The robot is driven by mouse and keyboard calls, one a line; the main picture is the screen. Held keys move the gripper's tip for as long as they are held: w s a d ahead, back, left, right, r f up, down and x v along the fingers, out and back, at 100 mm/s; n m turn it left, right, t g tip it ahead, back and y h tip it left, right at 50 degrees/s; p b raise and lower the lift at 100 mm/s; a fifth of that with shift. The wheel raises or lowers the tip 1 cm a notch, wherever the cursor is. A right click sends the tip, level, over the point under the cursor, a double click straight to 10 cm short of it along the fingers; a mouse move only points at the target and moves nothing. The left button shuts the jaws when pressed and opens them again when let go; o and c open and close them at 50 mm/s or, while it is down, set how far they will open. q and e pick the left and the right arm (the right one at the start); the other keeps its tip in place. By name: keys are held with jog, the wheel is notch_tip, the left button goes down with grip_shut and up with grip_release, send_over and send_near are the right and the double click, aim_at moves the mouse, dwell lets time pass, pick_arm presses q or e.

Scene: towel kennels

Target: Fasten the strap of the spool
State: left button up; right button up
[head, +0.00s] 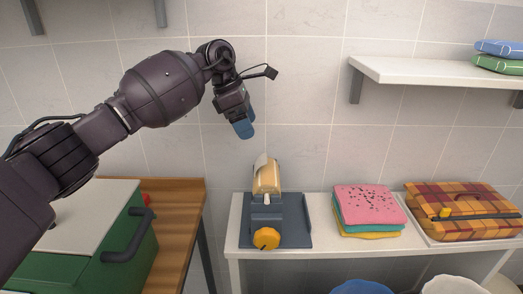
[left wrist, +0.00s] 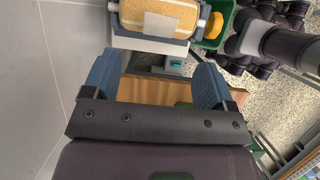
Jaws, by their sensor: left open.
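The spool (head: 267,178) is a cream-tan roll standing on a blue-grey base (head: 292,228) on the white table, with a yellow knob (head: 266,238) at its front. My left gripper (head: 243,132) hangs in the air above and a little left of the spool, apart from it, open with blue fingers. In the left wrist view, the fingers (left wrist: 155,70) are spread with nothing between them. A tan roll (left wrist: 155,17) with a pale patch shows beyond them, cut by the top edge. I cannot make out the strap clearly. My right gripper is not in view.
Folded pink, teal and yellow towels (head: 368,208) and a plaid bundle (head: 470,212) lie right of the spool. A white wall shelf (head: 430,72) holds folded towels. A green cabinet (head: 125,258) and wooden top (head: 180,220) stand left. Bowls show below the table.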

aim_at(263, 158)
pick_arm(q)
jog(key=x, duration=0.8)
jog(key=shift+s+f, duration=0.1)
jog(key=shift+x, duration=0.8)
